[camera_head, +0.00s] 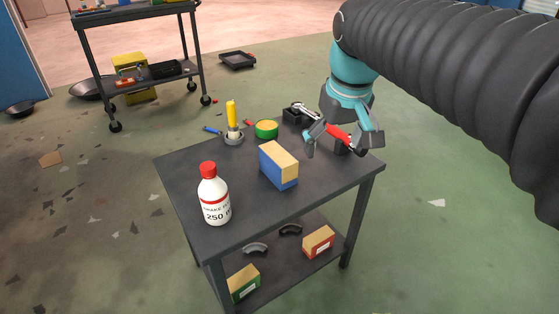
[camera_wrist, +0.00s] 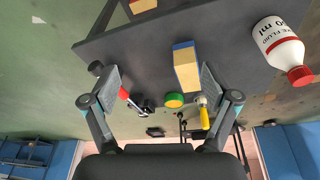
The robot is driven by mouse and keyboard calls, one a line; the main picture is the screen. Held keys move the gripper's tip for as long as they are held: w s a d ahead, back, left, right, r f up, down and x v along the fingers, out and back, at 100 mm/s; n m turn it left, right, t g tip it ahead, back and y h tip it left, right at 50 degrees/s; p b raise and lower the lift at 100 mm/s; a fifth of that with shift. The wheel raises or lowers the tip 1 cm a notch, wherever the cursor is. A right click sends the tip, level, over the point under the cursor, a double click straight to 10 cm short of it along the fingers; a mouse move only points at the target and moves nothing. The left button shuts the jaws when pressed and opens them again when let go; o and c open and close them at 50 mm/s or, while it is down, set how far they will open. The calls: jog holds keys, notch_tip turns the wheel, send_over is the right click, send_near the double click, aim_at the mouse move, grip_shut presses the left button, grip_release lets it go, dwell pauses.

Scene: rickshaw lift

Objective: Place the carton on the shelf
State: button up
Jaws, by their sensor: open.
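A blue carton with a yellow-tan top (camera_head: 278,165) stands upright in the middle of the dark table. It also shows in the wrist view (camera_wrist: 187,66), right of centre, close to the right finger in the picture. My gripper (camera_head: 340,146) is open and empty above the table's back right part, to the right of the carton. In the wrist view my gripper (camera_wrist: 160,86) has its fingers spread wide. The table's lower shelf (camera_head: 280,262) shows below the top, holding a green-labelled box (camera_head: 243,283) and a red-labelled box (camera_head: 318,243).
A white bottle with a red cap (camera_head: 214,198) stands at the table's front left. A yellow-handled tool (camera_head: 231,115), a green-and-yellow roll (camera_head: 266,129) and a red-handled tool (camera_head: 340,132) are at the back. Two dark curved parts lie on the lower shelf. A cart (camera_head: 150,75) stands behind.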

aim_at(279, 154)
jog(key=w+a+f+n+g+b, duration=0.1)
jog(key=w+a, duration=0.2)
jog(key=w, duration=0.1)
jog(key=w+a+f+n+g+b, duration=0.1)
jog(key=w+a, duration=0.2)
jog(key=w, duration=0.1)
jog(key=w+a+f+n+b, duration=0.1)
jog(key=w+a, duration=0.2)
jog(key=w, duration=0.1)
jog(key=shift+w+a+f+g, duration=0.2)
jog(key=shift+w+a+g, duration=0.2)
jog(key=shift+w+a+f, duration=0.15)
jog(key=shift+a, duration=0.05)
notch_tip(279, 154, down, 8)
jog(key=b, duration=0.2)
jog(key=shift+w+f+b, duration=0.1)
jog(key=shift+f+b, duration=0.1)
jog(key=shift+b, duration=0.1)
jog(key=shift+w+a+f+b, duration=0.15)
jog(key=shift+f+b, duration=0.25)
jog(key=shift+f, duration=0.9)
jog(key=shift+s+a+f+b, duration=0.1)
jog(key=shift+f+b, duration=0.3)
jog(key=shift+f, duration=0.9)
jog(key=shift+c, duration=0.2)
jog(key=c, duration=1.6)
jog(key=shift+w+r, duration=0.1)
